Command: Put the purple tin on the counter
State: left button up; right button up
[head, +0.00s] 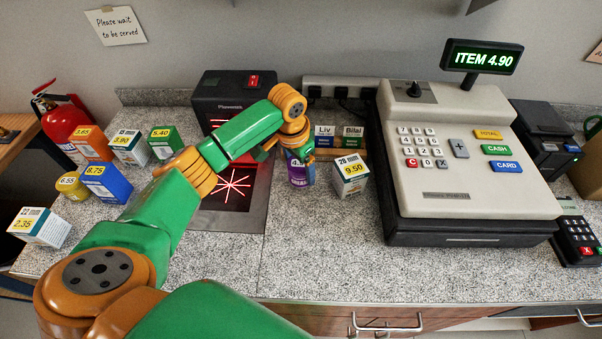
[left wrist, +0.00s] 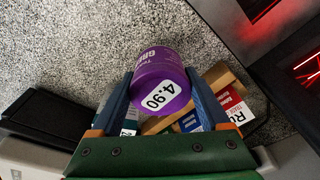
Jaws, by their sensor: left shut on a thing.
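The purple tin (head: 299,176) shows in the head view just right of the scanner plate, below my left gripper (head: 298,158). In the left wrist view the purple tin (left wrist: 158,62) sits between the two blue fingers of my left gripper (left wrist: 159,78), which is shut on it. Its 4.90 label faces that camera. The grey speckled counter (head: 320,250) lies around and below it. I cannot tell whether the tin's base touches the counter. My right gripper is not in view.
A white 9.50 box (head: 351,177) stands close right of the tin. A wooden card rack (head: 342,154) is behind it. The scanner (head: 222,92) and its red-lit plate (head: 240,212) are left. The cash register (head: 455,150) reads ITEM 4.90. Several priced goods stand left; the front counter is clear.

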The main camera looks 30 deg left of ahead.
aim_at(294, 166)
pick_arm(q)
jog(key=shift+w+a+f, duration=0.15)
jog(key=shift+f, duration=1.7)
jog(key=o, duration=1.4)
jog(key=shift+f, duration=0.1)
jog(key=r, duration=0.4)
jog(key=s+r, duration=0.1)
jog(key=r, duration=0.7)
jog(key=shift+s+a+r+b, duration=0.1)
jog(key=shift+s+a+b, duration=0.05)
jog(key=shift+s+b, duration=0.25)
